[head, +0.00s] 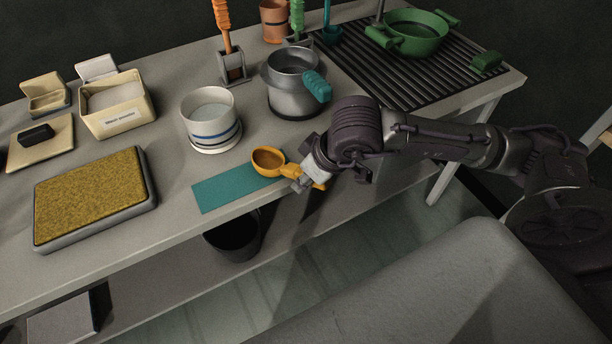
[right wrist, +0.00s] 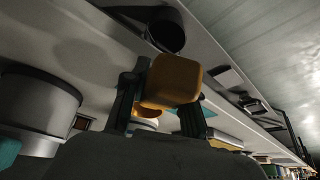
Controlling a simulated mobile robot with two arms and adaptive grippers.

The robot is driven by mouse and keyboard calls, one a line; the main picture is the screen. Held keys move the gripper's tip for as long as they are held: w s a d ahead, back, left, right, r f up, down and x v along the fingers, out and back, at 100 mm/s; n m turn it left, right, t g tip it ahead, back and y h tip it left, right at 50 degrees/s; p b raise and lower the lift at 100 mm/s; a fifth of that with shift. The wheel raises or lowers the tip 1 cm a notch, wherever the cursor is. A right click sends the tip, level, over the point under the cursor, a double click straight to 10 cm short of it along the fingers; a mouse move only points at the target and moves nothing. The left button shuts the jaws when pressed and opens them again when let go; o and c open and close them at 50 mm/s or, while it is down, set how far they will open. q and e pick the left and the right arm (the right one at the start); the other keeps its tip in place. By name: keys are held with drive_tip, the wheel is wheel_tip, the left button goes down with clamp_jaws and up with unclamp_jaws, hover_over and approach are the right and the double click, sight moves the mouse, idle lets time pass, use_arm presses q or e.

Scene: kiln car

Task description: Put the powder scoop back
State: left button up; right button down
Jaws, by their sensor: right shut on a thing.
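The powder scoop is orange-yellow, with a round bowl (head: 268,160) and a thick handle. My right gripper (head: 307,178) is shut on its handle, which also shows large between the two dark fingers in the right wrist view (right wrist: 172,80). The bowl is upright, with its open side up, at the right end of a flat teal mat (head: 232,188) near the table's front edge. I cannot tell whether the scoop touches the mat or hangs just above it. A cream box (head: 118,128) with a label and pale contents stands at the back left. My left gripper is not in view.
A white cup with blue bands (head: 209,106) and a grey metal pot (head: 290,105) with a teal handle stand behind the mat. A yellow textured pad (head: 92,190) lies to the left. A dark bin (head: 232,240) is below the front edge. A green pan (head: 420,38) is at the back right.

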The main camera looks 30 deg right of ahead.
drive_tip(key=c, duration=0.8)
unclamp_jaws()
drive_tip(key=shift+c, duration=0.2)
drive_tip(key=shift+r, duration=0.1)
drive_tip(key=shift+p+v, duration=1.45)
drive_tip(key=shift+v, duration=2.45)
wheel_tip(320, 180, up, 10)
